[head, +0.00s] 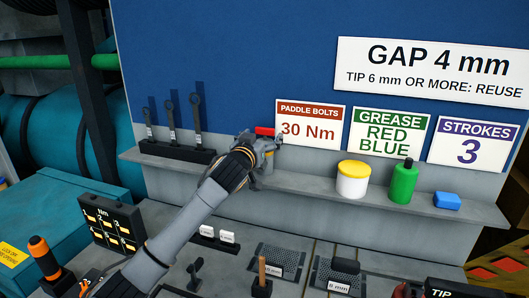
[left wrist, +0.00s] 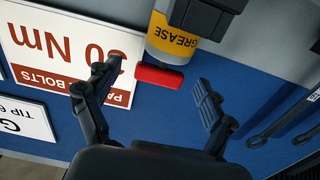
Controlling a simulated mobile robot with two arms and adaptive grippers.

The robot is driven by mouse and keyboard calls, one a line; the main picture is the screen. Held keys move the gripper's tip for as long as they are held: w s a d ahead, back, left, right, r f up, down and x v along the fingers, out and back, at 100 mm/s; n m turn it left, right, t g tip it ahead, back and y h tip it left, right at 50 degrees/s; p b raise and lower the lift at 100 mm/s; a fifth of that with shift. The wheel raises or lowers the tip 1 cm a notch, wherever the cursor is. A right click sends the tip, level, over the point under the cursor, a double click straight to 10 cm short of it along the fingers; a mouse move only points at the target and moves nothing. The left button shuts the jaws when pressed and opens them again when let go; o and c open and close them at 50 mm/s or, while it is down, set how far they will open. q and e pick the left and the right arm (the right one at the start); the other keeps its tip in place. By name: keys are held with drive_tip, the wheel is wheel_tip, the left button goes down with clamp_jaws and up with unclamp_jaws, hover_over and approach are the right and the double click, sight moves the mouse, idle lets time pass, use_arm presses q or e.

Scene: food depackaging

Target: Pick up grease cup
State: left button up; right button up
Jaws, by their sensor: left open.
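The grease cup (left wrist: 175,38) shows in the left wrist view, which is upside down. It has a yellow band marked GREASE, a grey upper part and a red bar on top. In the head view its red top (head: 265,131) shows on the grey shelf, and my left gripper hides much of its body. My left gripper (head: 262,143) is open at the cup. In the left wrist view the red bar lies between its spread fingers (left wrist: 158,75), with a gap on both sides. My right gripper does not show.
The shelf (head: 325,188) also holds a black wrench rack (head: 175,152) at left and a yellow-lidded white jar (head: 352,182), green bottle (head: 403,184) and blue block (head: 447,200) at right. A sign (head: 309,122) hangs just behind the gripper. Small items stand on the bench below.

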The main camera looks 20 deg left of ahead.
use_arm(q)
drive_tip(key=shift+w, duration=0.4)
drive_tip(key=shift+s, duration=0.1)
drive_tip(key=c, duration=0.3)
clamp_jaws()
drive_tip(key=shift+r, duration=0.15)
